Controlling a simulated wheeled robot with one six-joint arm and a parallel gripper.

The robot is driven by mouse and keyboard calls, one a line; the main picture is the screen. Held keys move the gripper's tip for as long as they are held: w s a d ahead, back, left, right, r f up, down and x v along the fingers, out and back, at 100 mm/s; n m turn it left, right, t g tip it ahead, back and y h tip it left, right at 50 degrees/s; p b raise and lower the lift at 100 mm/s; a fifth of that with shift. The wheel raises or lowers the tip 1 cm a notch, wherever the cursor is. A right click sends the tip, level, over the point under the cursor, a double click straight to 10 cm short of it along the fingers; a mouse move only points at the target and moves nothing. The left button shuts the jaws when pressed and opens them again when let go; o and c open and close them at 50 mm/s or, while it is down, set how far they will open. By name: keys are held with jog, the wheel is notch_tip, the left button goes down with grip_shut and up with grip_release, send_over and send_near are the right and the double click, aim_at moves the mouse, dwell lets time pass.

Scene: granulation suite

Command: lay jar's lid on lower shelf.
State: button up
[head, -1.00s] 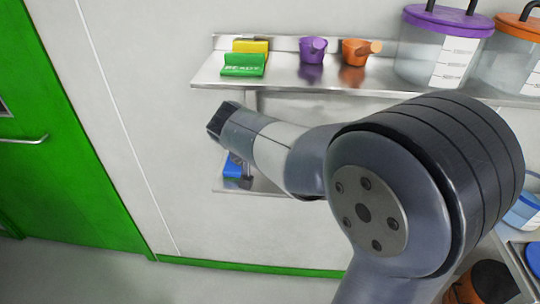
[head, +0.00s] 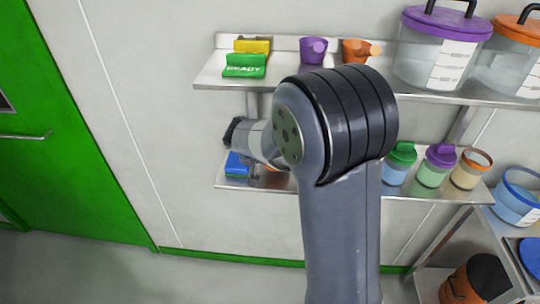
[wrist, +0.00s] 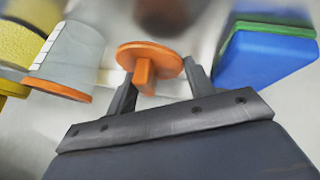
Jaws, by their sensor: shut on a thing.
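The orange lid (wrist: 150,56), a round disc with a knob, is between the fingers of my gripper (wrist: 158,78) in the wrist view. My gripper is shut on it. In the head view my arm hides the lid and the fingers; my wrist is just above the left part of the lower shelf (head: 425,190). An open-looking jar with an orange rim (head: 471,170) stands at the right of that shelf. Whether the lid touches the shelf cannot be told.
A blue block (head: 237,165) lies on the lower shelf's left end, close to my gripper. Jars with a green lid (head: 400,165) and a purple lid (head: 437,167) stand left of the orange-rimmed jar. The upper shelf (head: 213,76) overhangs, holding blocks, scoops and large tubs.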

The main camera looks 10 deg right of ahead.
jog(key=shift+f+b, duration=0.35)
jog(key=shift+b, duration=0.15)
jog(key=shift+f+b, duration=0.25)
jog(key=shift+b, duration=0.2)
jog(key=o, duration=1.1)
jog(key=shift+o, duration=0.2)
jog(key=shift+r, duration=0.15)
jog(key=shift+r+p, duration=0.55)
jog(key=shift+p, duration=0.4)
jog(key=shift+s+a+r, duration=0.1)
jog(key=shift+a+r, duration=0.05)
jog(key=shift+r, duration=0.2)
jog(key=v, duration=1.1)
jog(key=shift+s+b, duration=0.2)
jog(key=shift+b, duration=0.25)
